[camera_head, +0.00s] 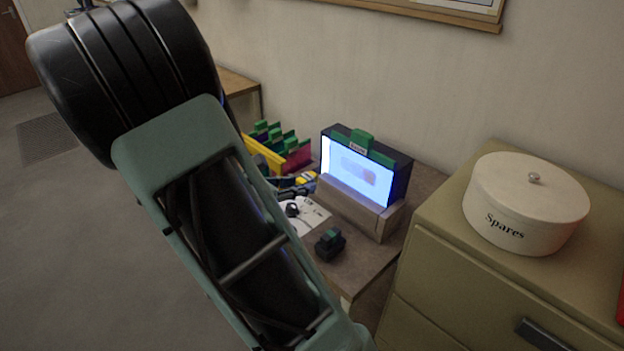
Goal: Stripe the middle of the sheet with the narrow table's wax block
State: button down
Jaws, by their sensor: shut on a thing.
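The sheet (350,172) is a brightly lit white upright panel with a faint pinkish-grey patch near its middle. It stands in a wooden holder (362,210) on the small table, with green pieces along its top. My gripper (296,186) shows only partly, as dark jaws past the edge of my arm, to the left of the sheet. It looks shut on a small yellow block (308,177), seemingly the wax block, apart from the sheet as far as I can tell. My arm hides the rest of the gripper. A dark block with a green top (330,244) sits in front of the holder.
A yellow bin (260,152) with green-topped coloured pieces (285,147) stands left of the sheet. White paper with a black item (306,217) lies in front. A drawer cabinet (480,285) with a round "Spares" tin (525,203) stands close on the right.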

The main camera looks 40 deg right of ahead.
aim_at(310, 179)
jog(key=shift+d, duration=0.1)
jog(key=shift+w+d+b, duration=0.15)
jog(key=shift+d, duration=1)
jog(key=shift+w+d+b, duration=0.15)
jog(key=shift+w+d, duration=0.05)
jog(key=shift+d, duration=0.9)
jog(key=shift+w+d+b, duration=0.15)
jog(key=shift+d, duration=1)
jog(key=shift+w+d, duration=0.1)
jog(key=shift+d, duration=0.9)
jog(key=shift+s+d+b, duration=0.15)
jog(key=shift+s+b, duration=0.35)
jog(key=shift+s, duration=1.4)
jog(key=shift+s+d, duration=0.2)
jog(key=shift+s, duration=0.75)
jog(key=shift+s+d, duration=0.2)
jog(key=shift+s, duration=0.75)
jog(key=shift+w+a+r+p, duration=0.1)
jog(key=shift+w+a+p, duration=0.1)
jog(key=shift+w, duration=1.05)
jog(key=shift+w+a+f+p, duration=0.15)
jog(key=shift+w+p, duration=0.1)
jog(key=shift+w, duration=1.05)
jog(key=shift+w+a+r+p, duration=0.15)
jog(key=shift+w+p, duration=0.05)
jog(key=shift+w, duration=1.05)
